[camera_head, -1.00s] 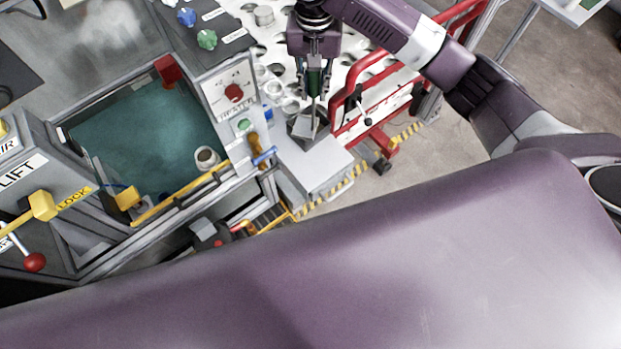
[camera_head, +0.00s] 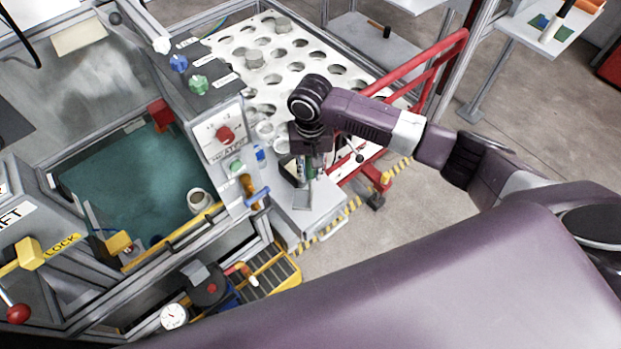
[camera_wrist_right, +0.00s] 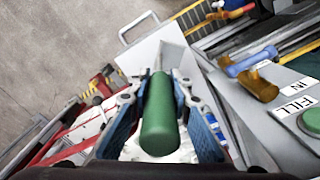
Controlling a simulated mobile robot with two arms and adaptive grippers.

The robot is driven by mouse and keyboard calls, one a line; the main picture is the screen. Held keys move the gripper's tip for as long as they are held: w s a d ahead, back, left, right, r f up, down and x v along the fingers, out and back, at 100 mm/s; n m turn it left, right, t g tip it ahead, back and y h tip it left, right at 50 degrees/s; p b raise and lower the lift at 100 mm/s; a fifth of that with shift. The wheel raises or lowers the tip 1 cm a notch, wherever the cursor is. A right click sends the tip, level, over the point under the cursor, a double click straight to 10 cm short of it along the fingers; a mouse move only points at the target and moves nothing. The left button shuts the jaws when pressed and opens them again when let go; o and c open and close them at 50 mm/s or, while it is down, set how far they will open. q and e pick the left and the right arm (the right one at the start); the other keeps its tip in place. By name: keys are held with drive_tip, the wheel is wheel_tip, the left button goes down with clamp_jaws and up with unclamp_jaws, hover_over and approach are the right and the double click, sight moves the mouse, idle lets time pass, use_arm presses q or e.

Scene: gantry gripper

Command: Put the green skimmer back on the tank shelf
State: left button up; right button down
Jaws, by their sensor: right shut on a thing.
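My right gripper (camera_head: 307,172) is shut on the green skimmer (camera_wrist_right: 160,118). In the right wrist view the skimmer's thick green handle lies between the two blue-padded fingers. In the head view the gripper points down, and the skimmer hangs below it in front of the tank shelf (camera_head: 318,216), a light grey ledge at the tank's right end. The shelf also shows beyond the handle in the right wrist view (camera_wrist_right: 143,50). The skimmer's lower end is small and partly hidden, so I cannot tell whether it touches the shelf. My left gripper is not in view.
The tank of teal liquid (camera_head: 130,185) is left of the shelf. A brown-and-blue valve (camera_head: 252,192) and the heater panel (camera_head: 222,135) stand close beside it. A red rail (camera_head: 420,70) and a white perforated table (camera_head: 290,55) lie behind. Open floor is at right.

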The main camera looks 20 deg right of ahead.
drive_tip(key=shift+f, duration=2.15)
drive_tip(key=c, duration=1.7)
unclamp_jaws()
drive_tip(key=shift+f, duration=0.15)
drive_tip(key=shift+c, duration=0.2)
wheel_tip(320, 180, up, 12)
drive_tip(key=shift+r+b, duration=0.2)
drive_tip(key=shift+b, duration=0.2)
